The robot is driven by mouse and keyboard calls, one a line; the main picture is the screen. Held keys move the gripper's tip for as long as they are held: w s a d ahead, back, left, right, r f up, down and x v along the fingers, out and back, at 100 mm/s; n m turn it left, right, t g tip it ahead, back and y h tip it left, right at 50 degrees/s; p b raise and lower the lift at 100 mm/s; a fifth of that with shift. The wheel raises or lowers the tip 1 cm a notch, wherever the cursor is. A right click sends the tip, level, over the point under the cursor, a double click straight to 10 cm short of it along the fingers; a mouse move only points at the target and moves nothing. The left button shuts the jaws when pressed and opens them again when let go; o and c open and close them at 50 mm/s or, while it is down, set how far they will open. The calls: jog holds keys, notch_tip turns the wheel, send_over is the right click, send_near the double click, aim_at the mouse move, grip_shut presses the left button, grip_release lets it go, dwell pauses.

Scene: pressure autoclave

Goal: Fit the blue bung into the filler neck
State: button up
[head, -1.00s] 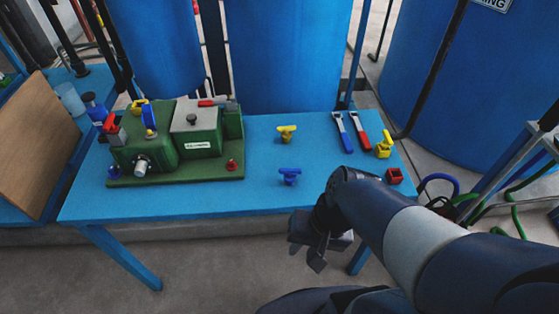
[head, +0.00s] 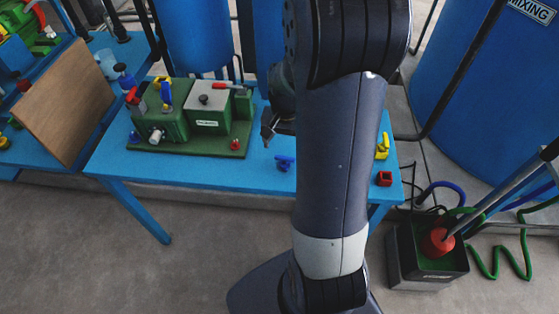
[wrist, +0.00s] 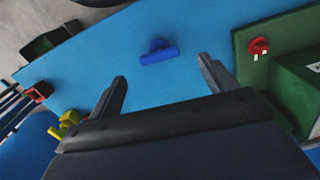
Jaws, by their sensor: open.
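The blue bung (head: 285,162) lies on the blue table near its front edge, right of the green machine. In the wrist view the bung (wrist: 158,52) shows ahead of and between my fingertips, apart from them. My gripper (head: 268,132) is over the table, behind the bung in the head view and partly hidden by my arm. Its two fingers (wrist: 162,70) are spread and empty. The green machine (head: 222,138) has a silver pipe stub (head: 157,135) at its front left; I cannot tell whether this is the filler neck.
A red knob (head: 235,144) sits on the machine's base. A red block (head: 384,179) and a yellow part (head: 382,146) lie at the table's right. My arm hides the middle right of the table. A black box (head: 428,262) stands on the floor at right.

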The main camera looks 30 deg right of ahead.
aim_at(285, 157)
notch_tip(285, 157, down, 8)
jog(key=shift+f, duration=0.25)
jog(key=shift+d, duration=0.1)
jog(key=shift+c, duration=0.2)
jog(key=c, duration=1.1)
